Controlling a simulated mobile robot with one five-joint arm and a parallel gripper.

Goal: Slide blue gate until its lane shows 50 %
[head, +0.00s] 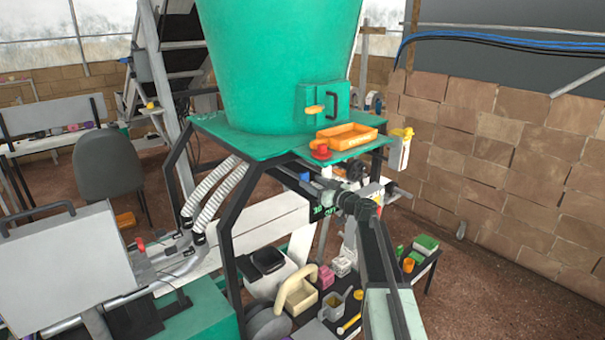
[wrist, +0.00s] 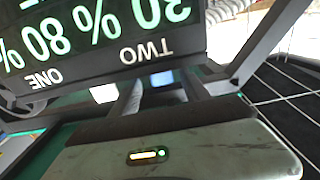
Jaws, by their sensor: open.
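A small blue block (wrist: 162,78), which looks like the blue gate's end, shows in the wrist view beyond my gripper. It appears between the two fingers of my gripper (wrist: 165,92), which are open. I cannot tell whether they touch it. A dark display (wrist: 100,45) hangs upside down in the wrist view. In the head view my gripper (head: 331,190) is small at the frame below the green hopper, beside the display (head: 322,211). A small blue part (head: 304,177) shows there too.
A white block (wrist: 104,93) sits left of the blue one in the wrist view. The green hopper (head: 275,65) stands on a dark-legged frame. An orange tray (head: 346,137) and a red knob (head: 320,150) are on its deck.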

